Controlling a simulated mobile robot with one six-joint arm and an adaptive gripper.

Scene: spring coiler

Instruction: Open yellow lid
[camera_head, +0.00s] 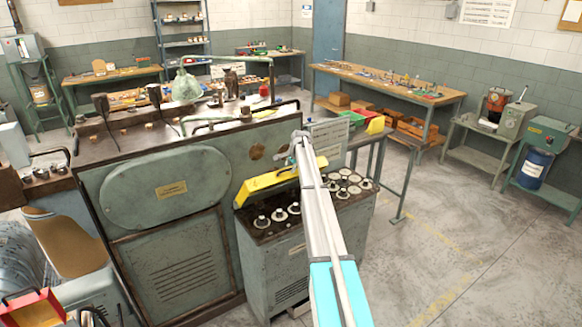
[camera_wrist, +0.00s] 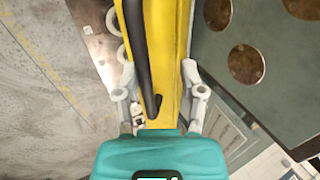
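The yellow lid (camera_head: 262,184) is a long yellow piece at the back edge of the grey cabinet (camera_head: 275,258), beside the big green machine. In the wrist view the yellow lid (camera_wrist: 172,50) runs up the middle, with a black bar-like handle (camera_wrist: 136,45) along its left part. My gripper (camera_wrist: 158,66) is open, with one finger at each side of the yellow lid. I cannot tell whether the fingers touch it. In the head view my gripper (camera_head: 298,150) is at the lid's right end, and my arm hides part of the cabinet top.
Several round white-rimmed pieces (camera_head: 280,214) stand on the cabinet top. The green machine (camera_head: 170,188) rises directly left and behind. A side table with a yellow bin (camera_head: 375,124) and a red bin stands behind right. The floor (camera_head: 460,240) at right is clear.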

